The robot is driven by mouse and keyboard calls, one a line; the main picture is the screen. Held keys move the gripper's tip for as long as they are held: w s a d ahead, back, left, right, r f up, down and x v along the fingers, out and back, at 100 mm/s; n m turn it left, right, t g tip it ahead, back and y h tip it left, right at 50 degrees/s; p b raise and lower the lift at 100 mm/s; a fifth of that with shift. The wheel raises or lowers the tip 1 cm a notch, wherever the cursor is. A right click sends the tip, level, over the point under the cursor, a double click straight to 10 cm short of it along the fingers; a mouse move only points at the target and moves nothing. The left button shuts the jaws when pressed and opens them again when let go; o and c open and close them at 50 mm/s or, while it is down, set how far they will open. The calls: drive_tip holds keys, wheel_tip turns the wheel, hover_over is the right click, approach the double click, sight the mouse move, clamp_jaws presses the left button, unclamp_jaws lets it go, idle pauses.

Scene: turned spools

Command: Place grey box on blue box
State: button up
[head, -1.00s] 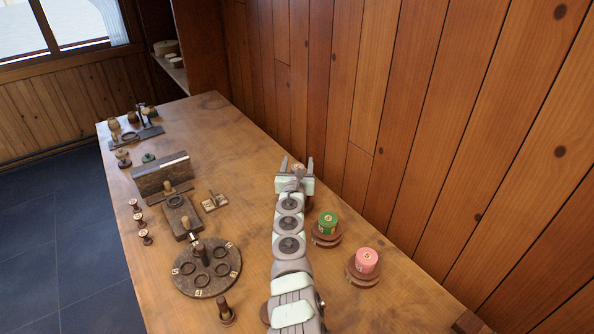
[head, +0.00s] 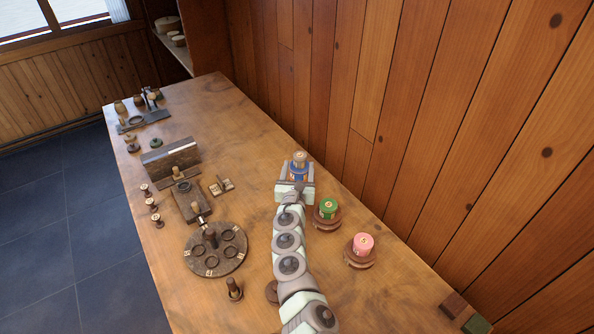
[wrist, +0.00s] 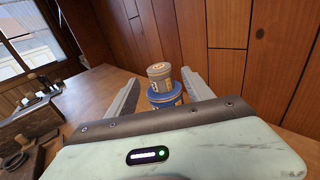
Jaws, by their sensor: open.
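A small grey-beige round container (head: 299,158) stands upright on top of a blue one (head: 298,172), toward the wall side of the bench. In the wrist view the grey one (wrist: 159,71) rests on the blue one (wrist: 165,96), seemingly touching and roughly centred. My gripper (head: 297,177) is open around the stack. In the wrist view its two fingers (wrist: 160,88) stand to either side, with visible gaps beside the grey piece. The lower part of the blue piece is hidden by the gripper body.
A green spool (head: 327,207) and a pink spool (head: 363,243) stand on brown round bases right of my arm. A round holed rack (head: 238,262), a dark block (head: 172,157) and small turned pieces lie to the left. The wooden wall is close at right.

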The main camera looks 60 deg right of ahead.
drive_tip(key=shift+p+v, duration=0.8)
drive_tip(key=shift+v, duration=0.2)
drive_tip(key=shift+s+a+r+p, duration=0.1)
drive_tip(key=shift+s+a+p, duration=0.1)
drive_tip(key=shift+a+p, duration=0.35)
